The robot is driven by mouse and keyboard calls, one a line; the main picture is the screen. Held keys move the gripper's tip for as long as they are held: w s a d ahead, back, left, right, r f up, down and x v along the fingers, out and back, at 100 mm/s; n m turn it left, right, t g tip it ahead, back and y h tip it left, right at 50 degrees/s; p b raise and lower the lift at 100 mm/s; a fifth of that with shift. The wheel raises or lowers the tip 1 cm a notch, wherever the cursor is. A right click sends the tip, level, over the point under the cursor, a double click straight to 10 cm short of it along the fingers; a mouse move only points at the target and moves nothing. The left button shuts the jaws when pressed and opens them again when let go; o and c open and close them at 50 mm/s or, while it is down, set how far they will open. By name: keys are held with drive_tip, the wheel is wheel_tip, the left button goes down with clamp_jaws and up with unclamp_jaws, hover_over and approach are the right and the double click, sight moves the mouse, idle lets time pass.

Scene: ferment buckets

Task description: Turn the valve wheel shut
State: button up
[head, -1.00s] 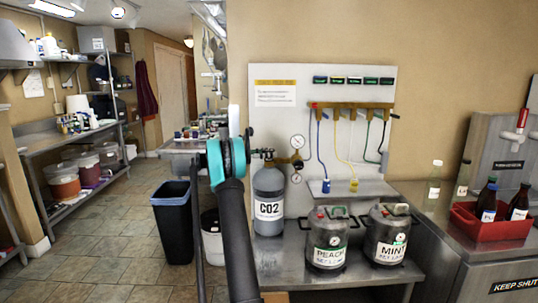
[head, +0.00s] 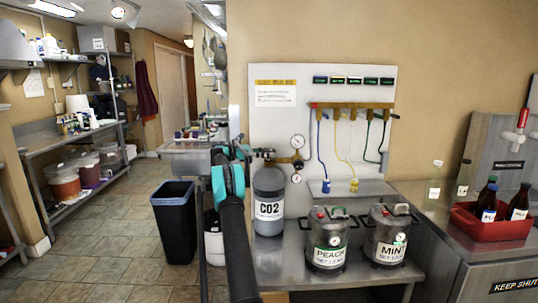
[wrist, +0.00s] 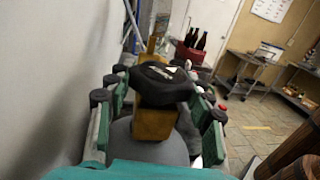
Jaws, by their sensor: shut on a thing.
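The CO2 cylinder (head: 268,195) stands upright on the steel bench, left of the keg pair. Its black valve wheel (wrist: 160,82) sits on a brass valve body (wrist: 153,122) in the wrist view. My gripper (wrist: 160,92) has a green-padded finger on each side of the wheel and is shut on it. In the head view my gripper (head: 246,152) reaches the cylinder's top from the left, and my arm hides part of it. The wheel's marking is too blurred to read.
A gauge regulator (head: 297,160) sits right of the valve, close to the panel (head: 375,95) with hoses. PEACH (head: 327,240) and MINT (head: 386,235) kegs stand to the right. A red crate (head: 490,226) holds bottles. A dark bin (head: 174,222) stands on the floor.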

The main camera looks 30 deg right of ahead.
drive_tip(key=o, duration=1.2)
drive_tip(key=shift+c, duration=0.2)
drive_tip(key=shift+w, duration=0.1)
drive_tip(key=v, duration=0.7)
drive_tip(key=shift+a, duration=0.2)
